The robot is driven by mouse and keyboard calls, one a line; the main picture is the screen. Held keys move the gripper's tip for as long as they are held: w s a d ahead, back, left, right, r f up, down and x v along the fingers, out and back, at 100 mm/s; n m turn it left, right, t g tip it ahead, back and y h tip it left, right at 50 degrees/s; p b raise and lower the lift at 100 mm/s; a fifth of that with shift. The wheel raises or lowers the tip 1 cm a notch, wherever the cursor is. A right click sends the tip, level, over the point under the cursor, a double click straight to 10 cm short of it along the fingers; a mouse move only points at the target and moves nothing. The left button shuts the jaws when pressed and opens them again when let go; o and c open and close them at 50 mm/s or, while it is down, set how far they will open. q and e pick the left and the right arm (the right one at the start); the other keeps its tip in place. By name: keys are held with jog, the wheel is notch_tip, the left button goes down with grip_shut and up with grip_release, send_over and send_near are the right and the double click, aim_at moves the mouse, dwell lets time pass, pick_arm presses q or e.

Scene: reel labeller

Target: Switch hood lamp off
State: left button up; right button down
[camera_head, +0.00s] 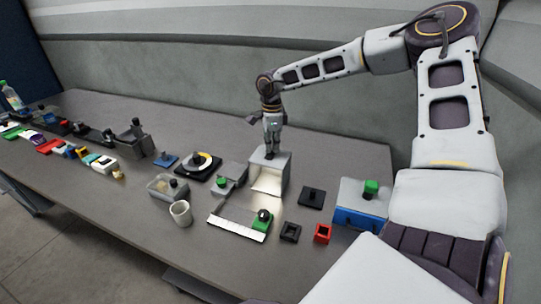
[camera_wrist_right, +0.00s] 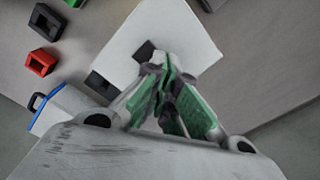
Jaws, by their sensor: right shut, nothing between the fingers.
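The hood (camera_head: 283,175) is a grey box on the table, right of centre, with a bright, lit opening at its front. My right gripper (camera_head: 270,153) is shut and empty, pointing down at the top of the hood. In the right wrist view, the hood's pale top (camera_wrist_right: 190,35) lies below my right gripper (camera_wrist_right: 165,68). A small dark switch-like part (camera_wrist_right: 145,50) on that top sits beside the fingertips; I cannot tell whether they touch it. My left gripper is not in view.
A white ruled strip (camera_head: 235,228) and a green block (camera_head: 262,222) lie in front of the hood. A black square holder (camera_head: 311,197), a red holder (camera_head: 322,233) and a blue-and-white box (camera_head: 352,216) stand to the right. A white cup (camera_head: 180,213) stands left.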

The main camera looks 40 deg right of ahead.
jog(key=shift+a+f, duration=0.1)
jog(key=shift+f, duration=0.2)
dwell(0.4)
jog(key=shift+r, duration=0.7)
jog(key=shift+r+p, duration=1.2)
jog(key=shift+r, duration=1.65)
